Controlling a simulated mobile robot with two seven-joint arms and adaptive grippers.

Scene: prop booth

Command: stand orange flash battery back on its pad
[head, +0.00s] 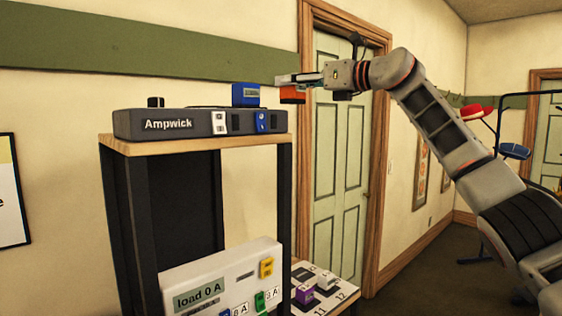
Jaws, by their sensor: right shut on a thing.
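The orange flash battery (292,96) is held in my right gripper (290,81), which is shut on it. The gripper reaches in from the right, and the battery hangs just below the fingers, at the right end of the charger and a little above its top. The dark Ampwick charger (185,124) sits on a wooden shelf top. A blue battery (245,94) stands on the charger, left of the orange one, with a gap between them. The bare pad for the orange battery cannot be made out from this low angle. My left gripper is not in view.
A small black knob or block (155,102) stands on the charger's left part. The wooden shelf top (130,147) ends close to the charger's right end. Below are a white load panel (215,275) and a numbered board (335,290) with a purple block (305,294). A green door (340,150) is behind.

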